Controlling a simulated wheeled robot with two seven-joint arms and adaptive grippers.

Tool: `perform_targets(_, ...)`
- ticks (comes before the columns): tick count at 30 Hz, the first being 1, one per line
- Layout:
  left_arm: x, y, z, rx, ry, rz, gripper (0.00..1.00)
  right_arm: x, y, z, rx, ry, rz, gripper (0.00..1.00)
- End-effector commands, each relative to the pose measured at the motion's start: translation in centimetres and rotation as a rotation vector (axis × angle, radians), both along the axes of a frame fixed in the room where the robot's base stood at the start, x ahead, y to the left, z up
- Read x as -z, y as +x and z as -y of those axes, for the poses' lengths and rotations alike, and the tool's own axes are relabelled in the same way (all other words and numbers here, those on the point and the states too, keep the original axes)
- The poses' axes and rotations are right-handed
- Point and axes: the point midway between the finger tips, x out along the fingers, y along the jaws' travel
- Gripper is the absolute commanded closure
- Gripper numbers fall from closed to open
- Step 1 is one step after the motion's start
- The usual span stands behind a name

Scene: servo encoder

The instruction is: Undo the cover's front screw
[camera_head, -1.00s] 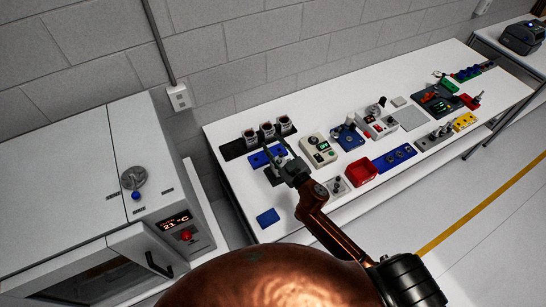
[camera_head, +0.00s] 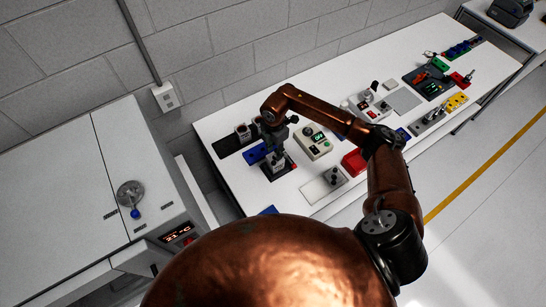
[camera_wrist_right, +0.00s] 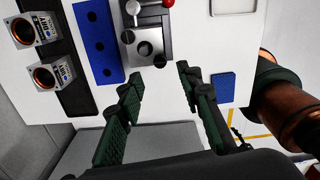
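A grey metal fixture (camera_wrist_right: 150,35) with a silver lever, dark round screw heads or holes and a red ball knob (camera_wrist_right: 168,3) is at the top of the right wrist view. In the head view the fixture (camera_head: 279,172) sits on the bench, partly covered by my right gripper (camera_head: 276,150). The right gripper (camera_wrist_right: 158,76) points at the fixture's near edge, its two green-black fingers apart with nothing between them. One dark round head (camera_wrist_right: 146,48) lies just beyond the fingertips. I cannot tell which is the cover's front screw. My left gripper is out of view.
A blue block with holes (camera_wrist_right: 97,42) lies left of the fixture, then servos (camera_wrist_right: 52,73) in a black rack. A blue square (camera_wrist_right: 223,87) lies to the right. In the head view a red bin (camera_head: 354,161) and a control box (camera_head: 313,142) stand further right.

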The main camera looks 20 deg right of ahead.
Motion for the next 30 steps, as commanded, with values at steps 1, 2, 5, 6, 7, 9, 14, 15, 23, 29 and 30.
perform_targets(1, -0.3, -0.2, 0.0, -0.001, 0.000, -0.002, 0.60, 0.5, -0.1, -0.1, 0.000, -0.001, -0.004, 0.67)
perform_targets(2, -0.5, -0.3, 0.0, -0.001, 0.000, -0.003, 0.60, 0.9, -0.1, -0.2, -0.001, 0.001, -0.004, 0.67)
perform_targets(5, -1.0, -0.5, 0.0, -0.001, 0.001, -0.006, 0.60, 2.5, -0.1, -0.3, -0.002, 0.002, -0.004, 0.67)
perform_targets(6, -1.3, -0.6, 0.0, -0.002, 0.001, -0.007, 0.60, 3.1, -0.1, -0.3, -0.003, 0.004, -0.005, 0.67)
perform_targets(7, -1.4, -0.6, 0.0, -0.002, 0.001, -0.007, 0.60, 3.6, -0.1, -0.3, -0.002, 0.004, -0.004, 0.67)
perform_targets(9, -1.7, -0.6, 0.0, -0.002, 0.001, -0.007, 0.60, 4.7, -0.1, -0.3, -0.002, 0.003, -0.004, 0.67)
perform_targets(14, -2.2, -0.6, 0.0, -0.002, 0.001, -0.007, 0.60, 6.5, -0.1, -0.2, -0.003, 0.005, -0.001, 0.67)
perform_targets(15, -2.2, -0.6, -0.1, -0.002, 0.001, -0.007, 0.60, 6.7, -0.1, -0.2, -0.003, 0.004, 0.000, 0.67)
perform_targets(23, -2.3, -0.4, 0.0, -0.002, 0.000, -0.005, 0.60, 7.3, -0.1, -0.2, -0.002, 0.004, 0.000, 0.67)
perform_targets(29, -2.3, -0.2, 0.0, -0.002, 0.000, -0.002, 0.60, 7.3, -0.1, -0.1, -0.002, 0.005, -0.001, 0.75)
perform_targets(30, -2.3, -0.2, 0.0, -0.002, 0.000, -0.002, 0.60, 7.3, -0.1, -0.1, -0.002, 0.005, -0.001, 0.78)
